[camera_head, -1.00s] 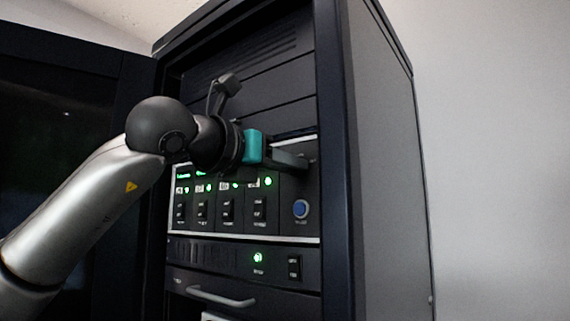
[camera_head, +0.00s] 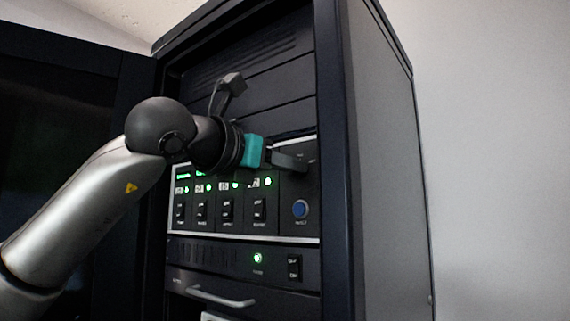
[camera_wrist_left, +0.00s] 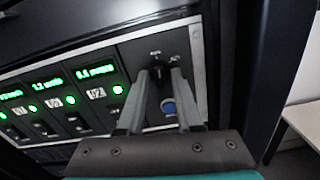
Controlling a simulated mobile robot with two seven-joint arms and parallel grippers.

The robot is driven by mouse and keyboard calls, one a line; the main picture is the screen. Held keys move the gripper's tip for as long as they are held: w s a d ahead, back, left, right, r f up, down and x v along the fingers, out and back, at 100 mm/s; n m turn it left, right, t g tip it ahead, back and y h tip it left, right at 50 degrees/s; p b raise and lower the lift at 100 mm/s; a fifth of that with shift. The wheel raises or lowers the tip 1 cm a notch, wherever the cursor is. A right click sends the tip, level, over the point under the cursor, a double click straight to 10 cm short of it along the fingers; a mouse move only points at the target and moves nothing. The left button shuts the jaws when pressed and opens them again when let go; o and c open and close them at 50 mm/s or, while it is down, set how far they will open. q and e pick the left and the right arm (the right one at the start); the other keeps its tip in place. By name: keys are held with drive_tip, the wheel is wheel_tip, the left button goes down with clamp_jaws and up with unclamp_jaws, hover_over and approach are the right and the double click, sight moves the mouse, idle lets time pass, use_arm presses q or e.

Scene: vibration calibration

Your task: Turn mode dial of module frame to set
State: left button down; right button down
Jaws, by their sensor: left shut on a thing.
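The module frame (camera_head: 276,238) is a dark panel with a pale rim, mounted in the rack. It also shows in the left wrist view (camera_wrist_left: 198,60). Its mode dial (camera_wrist_left: 158,73) is a small black knob at the panel's upper right, below small white labels. My left gripper (camera_wrist_left: 157,76) is shut on the dial, one finger on each side, and the fingers cover part of it. In the head view my left gripper (camera_head: 303,162) reaches the panel's upper right and hides the dial. My right gripper is in neither view.
A blue button (camera_head: 300,208) sits below the dial. Several black switches (camera_head: 228,210) with green lights line the panel to the left. A lower unit has a green light and a switch (camera_head: 294,267). The rack's side post (camera_head: 338,160) stands close right of the gripper.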

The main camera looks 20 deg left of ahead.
use_arm(q)
drive_tip(key=m+p, duration=0.2)
drive_tip(key=m, duration=0.8)
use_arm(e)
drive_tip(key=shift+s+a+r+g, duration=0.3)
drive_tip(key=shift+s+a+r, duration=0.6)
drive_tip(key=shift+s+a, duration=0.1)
use_arm(q)
drive_tip(key=shift+f+m, duration=0.1)
drive_tip(key=shift+m, duration=0.2)
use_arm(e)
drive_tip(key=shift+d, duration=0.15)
use_arm(q)
drive_tip(key=c, duration=0.9)
unclamp_jaws()
